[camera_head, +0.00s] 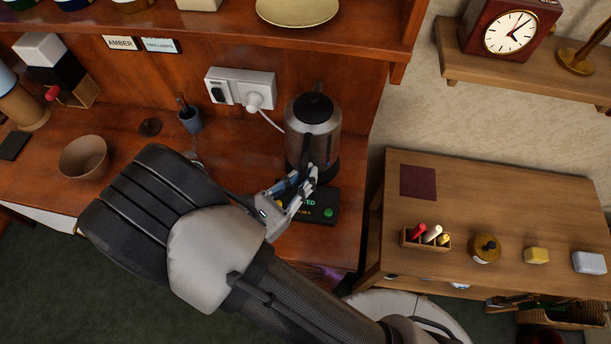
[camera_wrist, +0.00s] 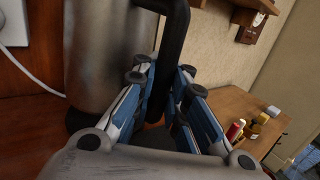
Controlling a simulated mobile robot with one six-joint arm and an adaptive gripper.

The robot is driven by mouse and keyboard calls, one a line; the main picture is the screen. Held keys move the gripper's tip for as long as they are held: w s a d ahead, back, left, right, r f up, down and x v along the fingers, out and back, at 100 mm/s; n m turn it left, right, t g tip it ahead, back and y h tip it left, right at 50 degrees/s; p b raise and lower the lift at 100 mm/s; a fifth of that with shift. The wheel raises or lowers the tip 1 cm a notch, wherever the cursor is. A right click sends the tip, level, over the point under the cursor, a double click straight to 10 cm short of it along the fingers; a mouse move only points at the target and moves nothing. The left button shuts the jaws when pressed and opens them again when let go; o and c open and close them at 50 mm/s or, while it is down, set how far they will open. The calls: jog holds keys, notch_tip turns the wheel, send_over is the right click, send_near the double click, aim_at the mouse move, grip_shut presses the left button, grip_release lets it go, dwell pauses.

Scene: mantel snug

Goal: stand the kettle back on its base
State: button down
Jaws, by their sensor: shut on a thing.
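The kettle (camera_head: 312,125) is a brushed steel jug with a black lid and a black handle, upright at the right end of the wooden counter. It fills the left of the wrist view (camera_wrist: 105,65). My gripper (camera_head: 305,180) is shut on the kettle's black handle (camera_wrist: 172,45), with a finger on each side of it. A black base part shows under the kettle, beside a dark panel with a green button (camera_head: 328,212). My gripper hides part of this area, and I cannot tell whether the kettle is seated on its base.
A white wall socket (camera_head: 240,88) with a plug and white cord is behind the kettle. A blue cup (camera_head: 190,120) and a brown bowl (camera_head: 84,157) stand to the left. A shelf edge overhangs the back. A lower wooden table (camera_head: 480,190) with small items is at right.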

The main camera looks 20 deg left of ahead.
jog(key=shift+w+f+b, duration=0.2)
jog(key=shift+f+b, duration=0.8)
jog(key=shift+f, duration=1.25)
jog(key=shift+f, duration=0.1)
jog(key=c, duration=1.6)
grip_release()
jog(key=shift+s+a, duration=0.1)
jog(key=shift+s, duration=0.05)
jog(key=p+v, duration=0.1)
jog(key=v, duration=1)
jog(key=shift+s+p, duration=0.3)
jog(key=shift+s, duration=0.1)
jog(key=shift+a, duration=0.1)
